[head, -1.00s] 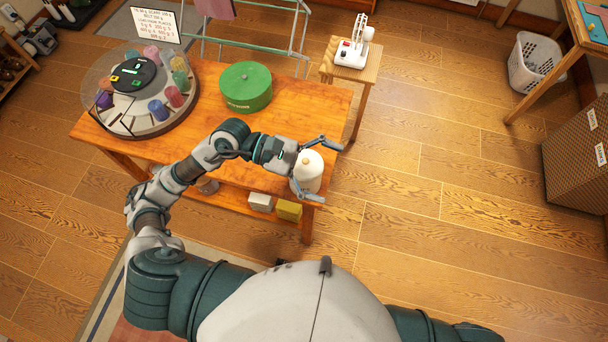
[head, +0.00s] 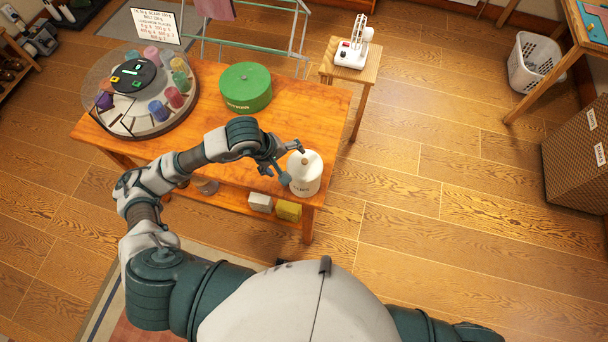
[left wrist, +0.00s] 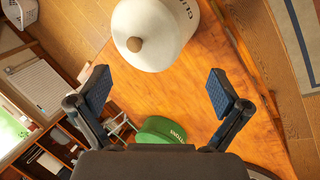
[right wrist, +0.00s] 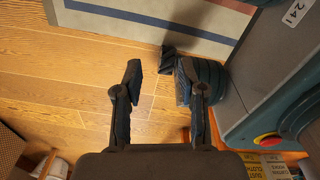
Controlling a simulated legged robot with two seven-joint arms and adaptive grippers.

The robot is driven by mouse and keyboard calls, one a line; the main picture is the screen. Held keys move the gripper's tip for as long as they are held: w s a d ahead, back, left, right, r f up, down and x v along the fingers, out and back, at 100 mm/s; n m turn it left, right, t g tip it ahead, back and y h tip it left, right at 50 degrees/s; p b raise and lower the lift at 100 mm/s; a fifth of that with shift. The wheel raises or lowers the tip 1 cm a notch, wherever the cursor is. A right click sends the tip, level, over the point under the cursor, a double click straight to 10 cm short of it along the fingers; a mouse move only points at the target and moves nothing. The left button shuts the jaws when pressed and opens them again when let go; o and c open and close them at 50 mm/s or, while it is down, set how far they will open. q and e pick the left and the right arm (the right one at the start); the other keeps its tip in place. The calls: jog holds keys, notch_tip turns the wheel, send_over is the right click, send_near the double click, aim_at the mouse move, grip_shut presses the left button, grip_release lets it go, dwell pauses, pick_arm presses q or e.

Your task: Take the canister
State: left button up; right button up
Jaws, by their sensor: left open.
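The white canister (head: 305,174) with a round knob on its lid stands upright at the near right corner of the wooden table (head: 315,110). In the left wrist view the canister (left wrist: 158,30) lies just beyond the fingertips, near the middle between them. My left gripper (head: 292,163) is open and empty, at the canister's left side in the head view. It also shows in the left wrist view (left wrist: 159,92) with its fingers wide apart. My right gripper (right wrist: 157,84) is open and empty in the right wrist view, low over the floor beside my body. The head view does not show it.
A green round box (head: 246,88) and a round rack of coloured jars (head: 140,92) stand farther back on the table. A white block (head: 260,202) and a yellow block (head: 288,210) sit below. A small stool (head: 352,70) stands behind.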

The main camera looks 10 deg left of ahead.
aim_at(297, 167)
pick_arm(q)
jog(key=shift+d+p+x, duration=0.15)
jog(key=shift+p+x, duration=0.1)
jog(key=shift+x, duration=1.35)
jog(key=shift+d+p+x, duration=0.2)
jog(key=shift+p+x, duration=0.05)
jog(key=shift+x, duration=1.3)
jog(key=shift+r, duration=0.15)
jog(key=c, duration=1.8)
jog(key=shift+o, duration=0.2)
